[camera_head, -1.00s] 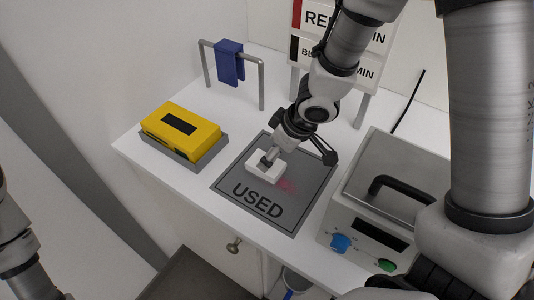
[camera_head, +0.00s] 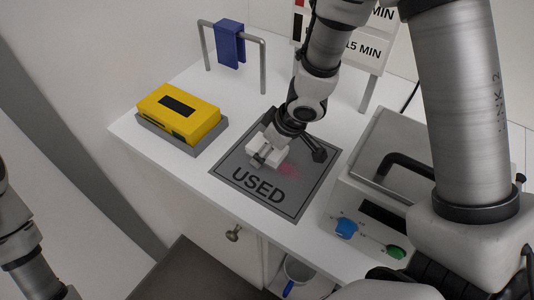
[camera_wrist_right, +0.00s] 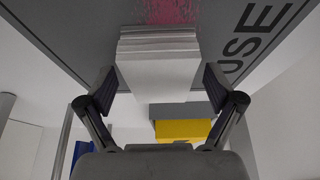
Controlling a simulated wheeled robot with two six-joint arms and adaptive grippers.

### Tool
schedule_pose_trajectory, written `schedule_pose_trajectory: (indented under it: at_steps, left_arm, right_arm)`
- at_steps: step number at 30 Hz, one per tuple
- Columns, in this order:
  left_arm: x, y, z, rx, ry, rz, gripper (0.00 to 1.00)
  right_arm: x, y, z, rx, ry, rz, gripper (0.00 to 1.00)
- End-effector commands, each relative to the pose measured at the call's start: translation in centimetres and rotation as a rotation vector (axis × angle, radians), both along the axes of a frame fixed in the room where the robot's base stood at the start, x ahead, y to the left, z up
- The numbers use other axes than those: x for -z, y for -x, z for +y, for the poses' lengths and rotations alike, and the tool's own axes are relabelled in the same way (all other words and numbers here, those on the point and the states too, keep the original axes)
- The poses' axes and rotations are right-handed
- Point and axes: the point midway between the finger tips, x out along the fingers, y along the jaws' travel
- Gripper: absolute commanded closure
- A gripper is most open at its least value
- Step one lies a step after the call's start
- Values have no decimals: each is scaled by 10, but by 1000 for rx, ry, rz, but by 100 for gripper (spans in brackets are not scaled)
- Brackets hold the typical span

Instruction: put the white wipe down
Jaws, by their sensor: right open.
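The white wipe (camera_head: 254,147), a folded stack, lies on the grey mat marked USED (camera_head: 236,176), left of a pink smear. My right gripper (camera_head: 266,153) is over it. In the right wrist view the wipe (camera_wrist_right: 160,60) sits between the spread fingers of this gripper (camera_wrist_right: 160,82), with a narrow gap on each side. The wipe's underside is hidden. Part of my left arm shows at the lower left edge of the head view; its gripper is out of frame.
A yellow box (camera_head: 200,122) in a grey tray stands left of the mat. A blue cloth (camera_head: 230,46) hangs on a metal rail behind. A grey device with a black handle (camera_head: 405,166) and knobs stands close on the right. A sign stands behind my right arm.

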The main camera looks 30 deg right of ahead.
Motion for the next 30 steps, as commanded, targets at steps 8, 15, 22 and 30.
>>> schedule_pose_trajectory:
  at_steps: [8,15,22,30]
  left_arm:
    - [-1,0,0,0,0,-1,51]
    - [-1,0,0,0,0,-1,51]
    - [-10,0,0,0,0,0,51]
    - [-67,-1,0,0,0,-1,51]
  right_arm:
    - [-1,0,0,0,-1,-1,44]
    - [-1,0,0,0,-1,-1,66]
    - [-11,0,0,0,-1,-1,66]
    - [-79,0,0,-1,-1,-2,67]
